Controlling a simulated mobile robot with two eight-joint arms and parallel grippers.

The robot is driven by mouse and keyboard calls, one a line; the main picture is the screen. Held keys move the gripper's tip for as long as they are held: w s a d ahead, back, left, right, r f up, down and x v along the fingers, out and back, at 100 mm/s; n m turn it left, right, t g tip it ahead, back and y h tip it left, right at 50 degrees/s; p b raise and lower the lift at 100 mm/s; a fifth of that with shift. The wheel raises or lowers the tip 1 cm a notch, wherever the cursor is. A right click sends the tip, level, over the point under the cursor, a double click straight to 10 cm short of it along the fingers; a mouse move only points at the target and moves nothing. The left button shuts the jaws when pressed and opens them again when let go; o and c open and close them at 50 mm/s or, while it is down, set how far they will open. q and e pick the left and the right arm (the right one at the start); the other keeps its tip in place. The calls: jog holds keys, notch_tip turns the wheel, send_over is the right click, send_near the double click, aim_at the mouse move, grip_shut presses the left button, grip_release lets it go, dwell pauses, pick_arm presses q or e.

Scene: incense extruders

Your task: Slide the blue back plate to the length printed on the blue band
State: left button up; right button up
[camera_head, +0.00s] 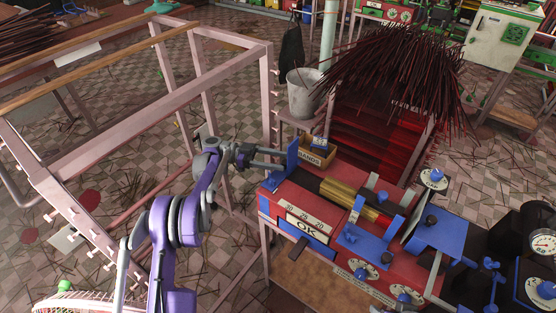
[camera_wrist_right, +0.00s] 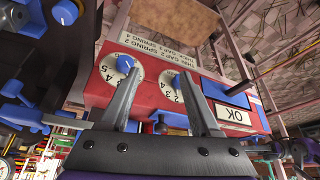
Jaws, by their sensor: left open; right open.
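The blue back plate (camera_head: 293,156) stands upright at the left end of the red extruder (camera_head: 330,205) in the head view. My left gripper (camera_head: 277,160) is at its left side, fingers apart and pointing at it; I cannot tell whether they touch it. A blue band with a white label (camera_head: 356,207) appears to sit around the brass cylinder (camera_head: 339,190); its print is too small to read. A scale (camera_head: 305,214) marked 30, 25, 20 runs along the red front. My right gripper (camera_wrist_right: 160,76) is open and empty before the red panel in its wrist view.
A cardboard box marked BANDS (camera_head: 312,156) stands behind the back plate, with a blue, white-labelled piece in it. An OK panel (camera_head: 307,228) and dials (camera_head: 360,270) are on the extruder's front. A bucket (camera_head: 303,95) and incense sticks (camera_head: 395,75) stand behind.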

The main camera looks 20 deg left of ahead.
pick_arm(q)
jog(key=shift+d, duration=0.2)
jog(key=shift+c, duration=0.3)
grip_shut()
dwell(0.8)
